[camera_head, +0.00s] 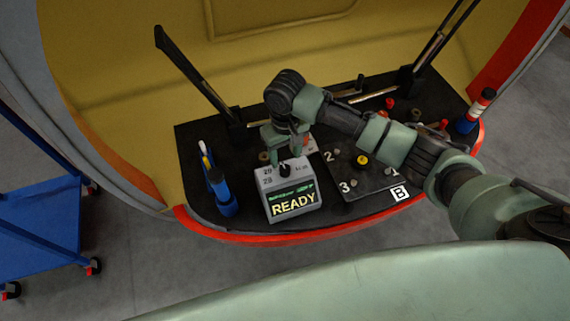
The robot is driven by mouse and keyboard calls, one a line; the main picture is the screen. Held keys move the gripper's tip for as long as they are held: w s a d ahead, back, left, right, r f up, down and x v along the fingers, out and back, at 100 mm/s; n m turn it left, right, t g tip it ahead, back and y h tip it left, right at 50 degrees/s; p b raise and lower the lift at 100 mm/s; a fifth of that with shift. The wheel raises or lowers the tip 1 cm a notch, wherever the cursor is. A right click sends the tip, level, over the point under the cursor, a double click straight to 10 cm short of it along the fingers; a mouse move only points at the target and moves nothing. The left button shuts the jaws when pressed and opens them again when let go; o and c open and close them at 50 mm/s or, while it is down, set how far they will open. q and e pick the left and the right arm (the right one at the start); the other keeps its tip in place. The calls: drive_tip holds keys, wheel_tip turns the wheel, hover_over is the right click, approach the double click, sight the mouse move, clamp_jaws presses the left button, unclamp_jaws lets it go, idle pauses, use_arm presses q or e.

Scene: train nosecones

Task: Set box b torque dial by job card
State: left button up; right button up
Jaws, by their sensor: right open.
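A grey torque box (291,191) with a lit display reading READY stands near the front edge of the black work surface. Its dark dial (285,170) is on the sloped top, with small printed numbers around it that are too small to read surely. My right gripper (288,157) is open, pointing down just above and behind the dial; whether it touches the dial I cannot tell. A white label B (400,193) marks the panel to the right. No job card can be made out; my right arm hides part of the surface. My left gripper is not in view.
A black panel (350,170) with numbers 1, 2, 3 and a yellow knob (361,160) lies right of the box. Black struts rise behind. A blue cart (40,215) stands at far left.

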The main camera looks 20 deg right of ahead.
sight(285, 168)
drive_tip(key=shift+f, duration=2.8)
clamp_jaws()
